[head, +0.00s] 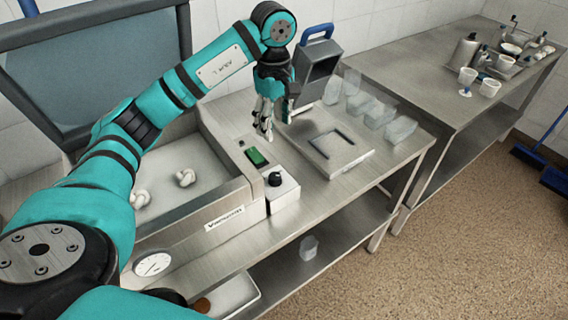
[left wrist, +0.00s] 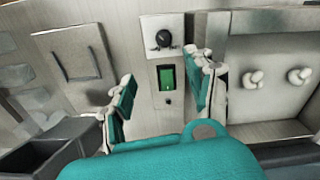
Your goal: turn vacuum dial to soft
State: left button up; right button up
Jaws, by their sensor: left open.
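The vacuum dial is a black knob (head: 275,179) on a small white box (head: 284,192) at the front of the vacuum machine's control strip. In the left wrist view the black knob (left wrist: 163,38) shows at the top, beyond the fingertips. A green switch (head: 256,157) sits behind it on the strip; it also shows in the left wrist view (left wrist: 166,77). My left gripper (head: 265,126) is open and empty, above and behind the green switch. In the left wrist view its two fingers (left wrist: 167,90) stand either side of the strip. The dial's markings are too small to read.
The vacuum chamber (head: 165,165) with white pieces inside lies left of the strip. A flat metal plate device (head: 338,150) and clear containers (head: 378,112) stand to the right. A blue-handled grey bin (head: 316,68) stands behind. A second table (head: 430,80) holds cups.

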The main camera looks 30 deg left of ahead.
aim_at(275, 175)
pick_arm(q)
jog(key=f+p, duration=0.1)
jog(key=f, duration=0.4)
jog(key=s+f+p, duration=0.1)
jog(key=f+p, duration=0.1)
jog(key=f, duration=0.3)
jog(key=f+p, duration=0.1)
jog(key=f, duration=0.5)
jog(key=shift+s, duration=0.15)
jog(key=shift+f, duration=0.35)
pick_arm(e)
jog(key=r, duration=0.4)
jog(key=shift+s+r, duration=0.35)
jog(key=shift+s, duration=0.05)
pick_arm(q)
jog(key=shift+c, duration=0.4)
grip_shut()
pick_arm(e)
jog(key=shift+f, duration=0.1)
